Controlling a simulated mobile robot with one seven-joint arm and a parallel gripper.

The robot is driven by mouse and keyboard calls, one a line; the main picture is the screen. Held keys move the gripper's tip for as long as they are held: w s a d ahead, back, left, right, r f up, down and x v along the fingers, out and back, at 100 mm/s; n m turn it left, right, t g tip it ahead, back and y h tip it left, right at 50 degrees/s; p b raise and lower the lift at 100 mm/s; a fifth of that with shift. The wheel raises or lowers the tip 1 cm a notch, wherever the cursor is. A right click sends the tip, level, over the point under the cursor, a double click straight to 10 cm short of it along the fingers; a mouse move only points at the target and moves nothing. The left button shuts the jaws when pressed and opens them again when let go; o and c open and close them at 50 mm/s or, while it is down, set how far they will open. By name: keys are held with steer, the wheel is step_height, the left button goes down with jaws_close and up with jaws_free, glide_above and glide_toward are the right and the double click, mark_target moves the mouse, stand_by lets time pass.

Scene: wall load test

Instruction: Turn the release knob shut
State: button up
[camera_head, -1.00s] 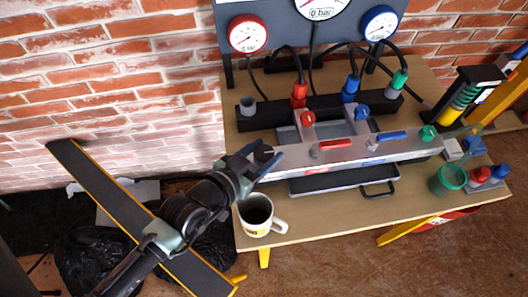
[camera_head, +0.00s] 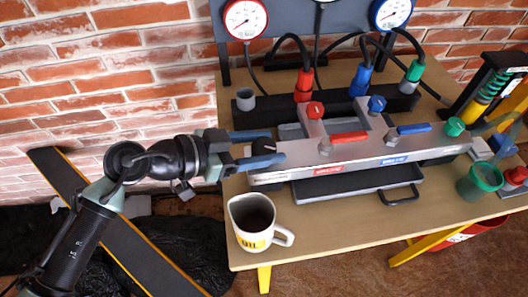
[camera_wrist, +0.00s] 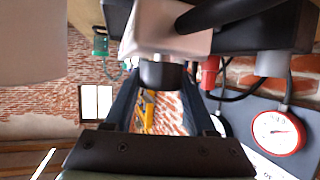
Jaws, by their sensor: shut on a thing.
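The release knob looks to be the black round knob (camera_head: 264,145) at the left end of the grey metal manifold (camera_head: 310,155). My gripper (camera_head: 267,147) reaches it from the left, one blue finger on the far side and one on the near side. It is shut on the knob. In the wrist view the dark knob (camera_wrist: 162,75) sits between the fingertips of my gripper (camera_wrist: 163,84), under a pale block. The knob's marking is too small to read.
A white mug (camera_head: 250,225) stands just in front of the manifold's left end. Red (camera_head: 350,137) and blue (camera_head: 414,128) lever handles lie along the manifold. Hoses and gauges rise behind. A green cup (camera_head: 480,182) stands at the right.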

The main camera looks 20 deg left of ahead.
steer(key=m+g+h, duration=0.2)
steer(key=m, duration=0.1)
steer(key=shift+w+g, duration=0.1)
steer(key=shift+g, duration=0.2)
steer(key=m+g+h+b, duration=0.1)
steer(key=m+g+h, duration=0.1)
steer(key=shift+f+m+g+b, duration=0.15)
steer(key=shift+m+g+b, duration=0.15)
steer(key=shift+m+g, duration=0.1)
steer(key=m+g+h+b, duration=0.1)
steer(key=m+g+b, duration=0.1)
steer(key=m+g, duration=0.1)
steer(key=shift+d+m+g, duration=0.1)
steer(key=shift+m+g, duration=0.2)
steer(key=shift+g, duration=0.3)
jaws_close()
steer(key=shift+m+g, duration=0.6)
steer(key=shift+g, duration=0.1)
steer(key=shift+m+g, duration=0.3)
steer(key=shift+g, duration=0.2)
steer(key=o, duration=1.4)
jaws_free()
steer(key=shift+c, duration=0.2)
steer(key=shift+r, duration=0.25)
